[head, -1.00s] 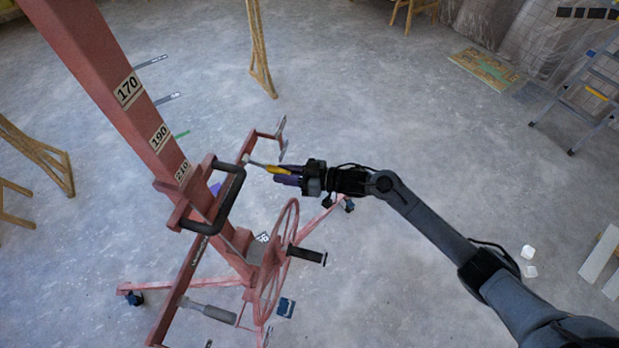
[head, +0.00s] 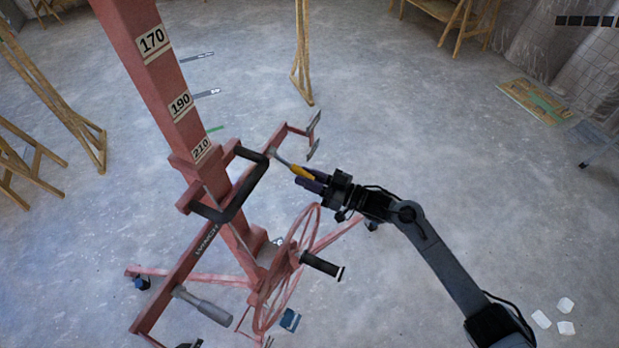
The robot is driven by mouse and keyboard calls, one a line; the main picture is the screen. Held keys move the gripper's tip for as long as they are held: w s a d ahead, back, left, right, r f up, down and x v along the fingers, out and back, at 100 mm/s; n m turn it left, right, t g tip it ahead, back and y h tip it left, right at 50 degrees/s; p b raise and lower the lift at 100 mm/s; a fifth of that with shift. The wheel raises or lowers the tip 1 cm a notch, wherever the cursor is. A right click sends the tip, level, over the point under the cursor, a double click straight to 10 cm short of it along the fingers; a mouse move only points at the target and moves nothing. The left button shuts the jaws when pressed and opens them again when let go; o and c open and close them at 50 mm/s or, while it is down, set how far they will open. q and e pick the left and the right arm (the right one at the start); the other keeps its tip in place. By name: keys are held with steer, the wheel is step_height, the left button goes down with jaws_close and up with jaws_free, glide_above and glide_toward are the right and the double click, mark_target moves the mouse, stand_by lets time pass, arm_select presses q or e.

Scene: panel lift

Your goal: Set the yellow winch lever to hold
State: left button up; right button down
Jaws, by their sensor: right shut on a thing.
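The yellow winch lever (head: 302,172) shows in the head view as a yellow grip on a thin grey rod, beside the red lift. The rod runs up and left from the grip, and the lever slants down to the right. My right gripper (head: 309,179) is shut on the yellow grip, and its dark fingers partly hide it. The red lift's mast (head: 150,72) carries number plates. The red handwheel (head: 287,268) with a black crank handle (head: 322,265) is below the lever. My left gripper is out of view.
A black looped handle (head: 236,204) sticks out from the mast left of my right gripper. A grey-handled bar (head: 205,306) is low on the lift. Wooden trestles (head: 302,60) stand behind. Open concrete floor lies to the right.

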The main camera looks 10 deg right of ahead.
steer(key=c, duration=1.3)
jaws_free()
steer(key=shift+f, duration=0.1)
steer(key=o, duration=0.4)
steer(key=shift+c, duration=0.2)
steer(key=v, duration=1)
steer(key=shift+s+d, duration=0.2)
steer(key=shift+d, duration=0.05)
